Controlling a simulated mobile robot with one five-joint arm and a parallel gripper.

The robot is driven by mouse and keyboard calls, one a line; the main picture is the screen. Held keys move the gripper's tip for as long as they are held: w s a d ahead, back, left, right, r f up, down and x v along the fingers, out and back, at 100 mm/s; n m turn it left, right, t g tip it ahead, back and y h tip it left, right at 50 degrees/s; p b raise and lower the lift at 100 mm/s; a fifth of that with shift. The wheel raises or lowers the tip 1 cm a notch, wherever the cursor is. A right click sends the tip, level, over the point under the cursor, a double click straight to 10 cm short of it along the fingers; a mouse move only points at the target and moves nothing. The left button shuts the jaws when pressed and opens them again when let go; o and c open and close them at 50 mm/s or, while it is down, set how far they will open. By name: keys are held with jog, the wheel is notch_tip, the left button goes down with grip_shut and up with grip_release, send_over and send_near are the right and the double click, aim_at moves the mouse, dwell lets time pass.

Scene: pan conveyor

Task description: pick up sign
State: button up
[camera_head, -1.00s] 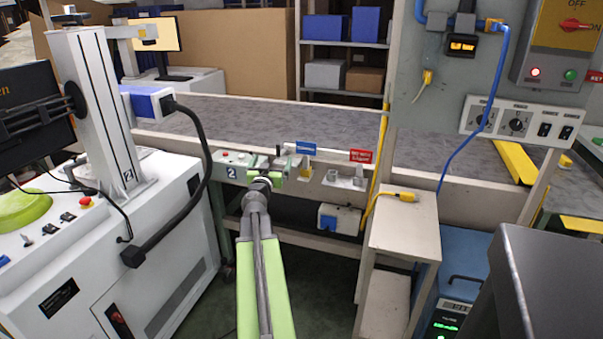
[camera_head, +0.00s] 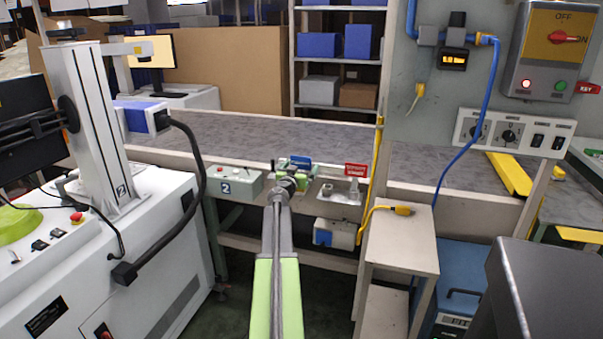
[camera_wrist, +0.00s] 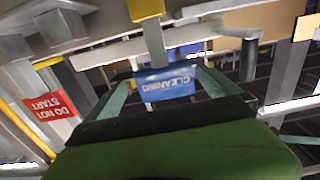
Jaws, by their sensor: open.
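A small blue sign (camera_head: 298,160) stands at the front of the conveyor bench, partly hidden behind my gripper (camera_head: 291,176). In the wrist view the blue sign (camera_wrist: 166,83) appears upside down with the word "CLEANING". My green fingers (camera_wrist: 163,76) are open, one on either side of it in that view. Whether they touch it I cannot tell; they do not look closed on it. A red sign (camera_head: 356,169) stands to the right on the same bench edge. It shows at the left of the wrist view (camera_wrist: 45,107), reading "DO NOT START".
A control box marked 2 (camera_head: 234,184) sits left of my gripper. A yellow post (camera_head: 377,165) and a small stand (camera_head: 405,232) with a yellow plug are to the right. A white machine (camera_head: 110,255) with a hanging black hose is on the left.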

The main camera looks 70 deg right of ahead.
jog(key=d, duration=0.3)
jog(key=w+d, duration=0.1)
jog(key=d, duration=0.1)
jog(key=shift+d+f, duration=0.15)
jog(key=shift+f, duration=0.05)
jog(key=c, duration=1.5)
jog(key=s+r+p, duration=0.5)
jog(key=s, duration=0.1)
jog(key=s+r+p, duration=0.5)
jog(key=shift+s+a+r, duration=0.2)
jog(key=shift+s+r, duration=0.15)
jog(key=shift+r, duration=0.05)
